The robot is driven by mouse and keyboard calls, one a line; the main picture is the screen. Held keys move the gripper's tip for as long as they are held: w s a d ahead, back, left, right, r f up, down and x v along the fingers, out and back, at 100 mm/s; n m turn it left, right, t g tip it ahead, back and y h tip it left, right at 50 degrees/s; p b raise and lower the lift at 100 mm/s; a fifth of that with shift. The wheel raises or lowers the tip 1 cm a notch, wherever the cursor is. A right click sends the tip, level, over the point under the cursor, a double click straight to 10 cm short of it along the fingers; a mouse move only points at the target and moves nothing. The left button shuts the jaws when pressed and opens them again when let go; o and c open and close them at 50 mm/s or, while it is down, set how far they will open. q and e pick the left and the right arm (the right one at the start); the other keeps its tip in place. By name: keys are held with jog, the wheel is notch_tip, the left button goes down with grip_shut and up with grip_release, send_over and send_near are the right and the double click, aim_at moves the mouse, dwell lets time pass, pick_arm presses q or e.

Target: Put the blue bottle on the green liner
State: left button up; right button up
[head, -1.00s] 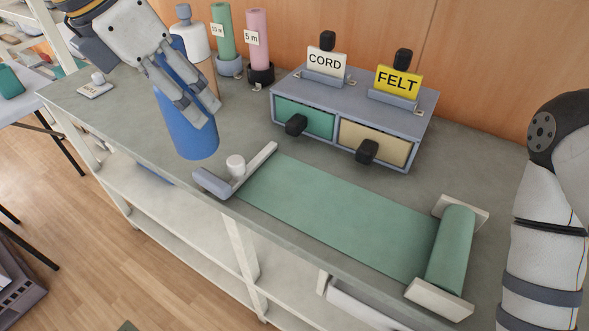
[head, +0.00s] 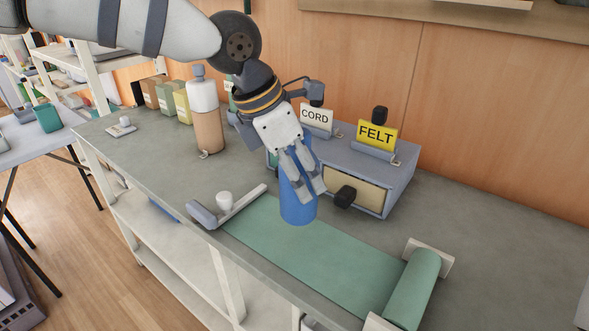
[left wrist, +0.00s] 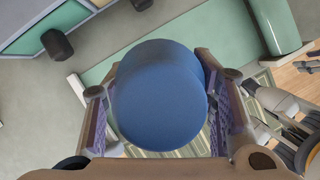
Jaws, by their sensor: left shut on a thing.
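The blue bottle (head: 297,208) is upright in my left gripper (head: 308,180), whose fingers are shut on its sides. In the head view its base appears over the far edge of the green liner (head: 310,255); whether it touches cannot be told. In the left wrist view the round blue end of the bottle (left wrist: 160,95) fills the middle, between the two fingers (left wrist: 160,110). The green liner (left wrist: 190,45) shows behind it there. The liner runs flat along the bench from a white bar at left to a green roll at right.
A drawer box (head: 375,165) with CORD and FELT signs stands behind the bottle, its black knob (head: 345,196) close by. A small white knob (head: 224,200) stands at the liner's left end. The green roll (head: 413,288) lies at right. A tan and white bottle (head: 205,115) stands at back left.

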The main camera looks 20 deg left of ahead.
aim_at(298, 206)
pick_arm(q)
jog(key=shift+f, duration=2.95)
jog(key=shift+f, duration=0.55)
jog(key=o, duration=1.6)
jog(key=shift+o, duration=0.2)
jog(key=v, duration=1.2)
